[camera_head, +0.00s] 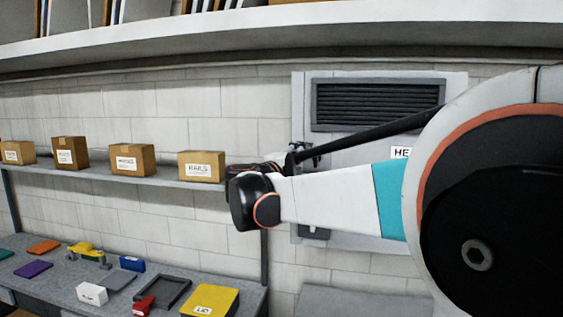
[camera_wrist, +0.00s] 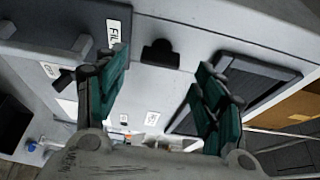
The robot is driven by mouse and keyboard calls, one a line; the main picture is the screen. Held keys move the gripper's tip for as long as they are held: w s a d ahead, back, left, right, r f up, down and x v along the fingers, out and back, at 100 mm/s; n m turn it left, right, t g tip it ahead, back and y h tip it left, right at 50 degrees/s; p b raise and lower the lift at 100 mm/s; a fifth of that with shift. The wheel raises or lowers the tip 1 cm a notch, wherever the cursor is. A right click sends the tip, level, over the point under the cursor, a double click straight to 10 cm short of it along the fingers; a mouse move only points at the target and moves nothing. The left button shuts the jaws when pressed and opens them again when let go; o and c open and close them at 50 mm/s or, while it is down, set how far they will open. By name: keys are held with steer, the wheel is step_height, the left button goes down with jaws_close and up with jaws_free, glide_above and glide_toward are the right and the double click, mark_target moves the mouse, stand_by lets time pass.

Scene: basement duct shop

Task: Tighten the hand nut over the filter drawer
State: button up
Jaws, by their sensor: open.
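A grey wall unit (camera_head: 350,145) with a dark louvred grille carries the work area; it fills much of the wrist view (camera_wrist: 200,40). A label starting "FIL" (camera_wrist: 113,33) is on its face. A small black fitting (camera_wrist: 160,54) sits to the right of that label; I cannot tell whether it is the hand nut. My gripper (camera_wrist: 163,68) is open, with its teal fingers on either side of the fitting in the picture and nothing seen between them. I cannot tell its distance from the fitting. In the head view my wrist and arm hide most of the gripper.
A grey bar handle (camera_wrist: 45,40) and a small dark knob (camera_wrist: 64,79) are left of the fingers. Cardboard boxes (camera_head: 131,160) line a shelf (camera_head: 150,178) left of my arm. Below, a workbench (camera_head: 60,268) holds several coloured items. A long shelf (camera_head: 250,38) runs above.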

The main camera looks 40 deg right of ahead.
steer(key=shift+v, duration=1.8)
steer(key=w+a+f+n+t+y+b, duration=0.2)
steer(key=a+f+n+t+y+b, duration=0.1)
steer(key=a+n+t+b, duration=0.3)
steer(key=w+a+f+n+t+y+b, duration=0.1)
steer(key=a+f+n+t+y+b, duration=0.2)
steer(key=a+n+t, duration=0.35)
steer(key=s+a+f+n+y+b, duration=0.3)
steer(key=a+f+n+y+b, duration=0.6)
steer(key=a+f+n+y, duration=0.4)
steer(key=s+a+f+n+g+b, duration=0.2)
steer(key=s+f, duration=0.1)
steer(key=f, duration=0.5)
steer(key=s+a+f+n+g+b, duration=0.1)
steer(key=s+a+f+g+b, duration=0.2)
steer(key=f, duration=0.4)
steer(key=s+a+f+n+g+b, duration=0.15)
steer(key=s+f, duration=0.25)
steer(key=f, duration=0.4)
steer(key=s+d+f+n+g+h+b, duration=0.1)
steer(key=s+f+g+b, duration=0.1)
steer(key=s+f, duration=0.3)
steer(key=s+d+f+n+g+b, duration=0.1)
steer(key=s+d+f+g+b, duration=0.1)
steer(key=s+f, duration=0.4)
step_height(320, 180, down, 5)
steer(key=shift+f+n+g+h+b, duration=0.15)
steer(key=shift+n+g+h+b, duration=0.2)
steer(key=shift+b, duration=0.45)
